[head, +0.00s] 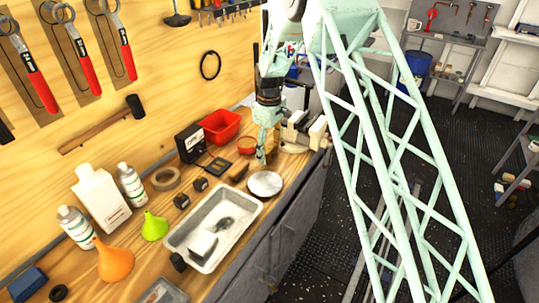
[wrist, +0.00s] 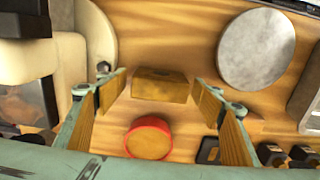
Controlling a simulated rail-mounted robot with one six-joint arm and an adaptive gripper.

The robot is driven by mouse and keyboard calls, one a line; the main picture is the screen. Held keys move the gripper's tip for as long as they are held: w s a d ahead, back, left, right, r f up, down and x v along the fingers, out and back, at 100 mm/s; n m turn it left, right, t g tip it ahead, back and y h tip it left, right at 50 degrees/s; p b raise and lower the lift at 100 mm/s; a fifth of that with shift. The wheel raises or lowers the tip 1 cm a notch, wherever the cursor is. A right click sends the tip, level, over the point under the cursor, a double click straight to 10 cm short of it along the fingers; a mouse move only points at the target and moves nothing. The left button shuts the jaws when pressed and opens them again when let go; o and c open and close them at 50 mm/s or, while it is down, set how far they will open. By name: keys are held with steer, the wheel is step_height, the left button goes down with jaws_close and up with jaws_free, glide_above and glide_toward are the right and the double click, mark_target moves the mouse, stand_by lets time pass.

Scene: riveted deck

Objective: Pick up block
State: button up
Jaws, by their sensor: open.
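A brown wooden block (wrist: 160,84) lies on the wooden bench top in the wrist view, between and beyond my two fingers. My gripper (wrist: 160,91) is open, with one finger on each side of the block in that view and visible gaps between them. In the head view my gripper (head: 262,158) points down over the bench, behind the pale round disc. I cannot tell how far the fingertips are above the bench.
A red-rimmed round piece (wrist: 148,138) sits close to the block. A pale disc (head: 265,184) and a metal tray (head: 184,240) stand nearer. A red bin (head: 220,127) and a vise-like device (head: 296,133) are close to the gripper. Bottles and funnels crowd the left.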

mark_target(270, 148)
stand_by(0.5)
steer(key=c, duration=1.2)
steer(key=shift+o, duration=0.2)
steer(key=shift+r, duration=0.15)
steer(key=shift+r, duration=1.5)
steer(key=shift+s+r, duration=0.1)
steer(key=shift+r, duration=0.1)
steer(key=s+d, duration=0.1)
steer(key=s, duration=0.4)
steer(key=s+d+r, duration=0.1)
steer(key=s+d, duration=0.1)
steer(key=s, duration=0.3)
steer(key=s+d, duration=0.1)
steer(key=s, duration=0.4)
steer(key=shift+d+r+p, duration=0.2)
steer(key=shift+d+p, duration=0.1)
steer(key=shift+p, duration=0.05)
steer(key=shift+d, duration=0.1)
